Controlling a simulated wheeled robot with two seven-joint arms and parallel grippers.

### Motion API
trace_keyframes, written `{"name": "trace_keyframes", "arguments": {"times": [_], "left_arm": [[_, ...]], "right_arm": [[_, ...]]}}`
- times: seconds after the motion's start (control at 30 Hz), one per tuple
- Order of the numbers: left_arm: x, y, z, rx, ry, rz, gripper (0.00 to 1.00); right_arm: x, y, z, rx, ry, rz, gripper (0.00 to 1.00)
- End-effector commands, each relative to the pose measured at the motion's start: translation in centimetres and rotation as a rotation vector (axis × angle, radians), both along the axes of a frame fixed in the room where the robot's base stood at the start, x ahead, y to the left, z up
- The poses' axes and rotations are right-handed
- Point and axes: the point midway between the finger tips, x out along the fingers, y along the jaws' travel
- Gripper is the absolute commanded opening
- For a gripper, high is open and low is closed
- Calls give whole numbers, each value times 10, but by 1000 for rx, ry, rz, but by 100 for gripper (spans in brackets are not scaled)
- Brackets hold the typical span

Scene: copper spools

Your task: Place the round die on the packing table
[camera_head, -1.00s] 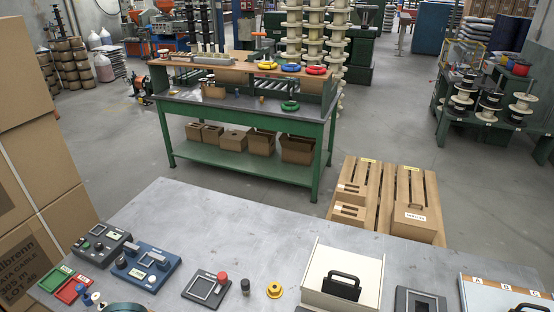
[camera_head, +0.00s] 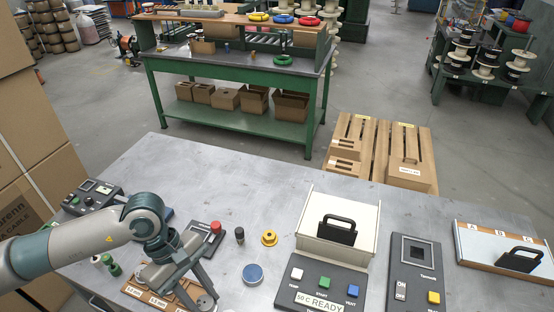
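My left gripper (camera_head: 180,284) reaches in from the left and points down over a wooden tray (camera_head: 133,291) with size labels at the near table's front edge. Its fingers look spread, with nothing visible between them. A round grey metal piece (camera_head: 205,304), which may be the round die, sits at the tray's right end, close to a fingertip. The arm hides part of the tray. A green bench (camera_head: 235,65) with cartons on its lower shelf stands across the aisle; I cannot tell whether it is the packing table. My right gripper is not in view.
On the near table (camera_head: 390,205) are a blue round tin (camera_head: 253,274), a yellow ring piece (camera_head: 269,238), a black knob (camera_head: 239,235), an open white box (camera_head: 338,222) and control panels. The far middle of the tabletop is clear. A wooden pallet (camera_head: 380,150) stands beyond it.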

Motion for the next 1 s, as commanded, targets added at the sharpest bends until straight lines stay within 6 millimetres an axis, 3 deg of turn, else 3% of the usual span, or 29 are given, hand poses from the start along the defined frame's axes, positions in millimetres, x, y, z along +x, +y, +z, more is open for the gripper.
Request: {"name": "trace_keyframes", "arguments": {"times": [0.47,1.0], "left_arm": [[29,17,7,2,-4,-484,0],[56,37,36,3,-3,-915,0]], "right_arm": [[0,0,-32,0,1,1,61],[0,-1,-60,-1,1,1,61]]}}
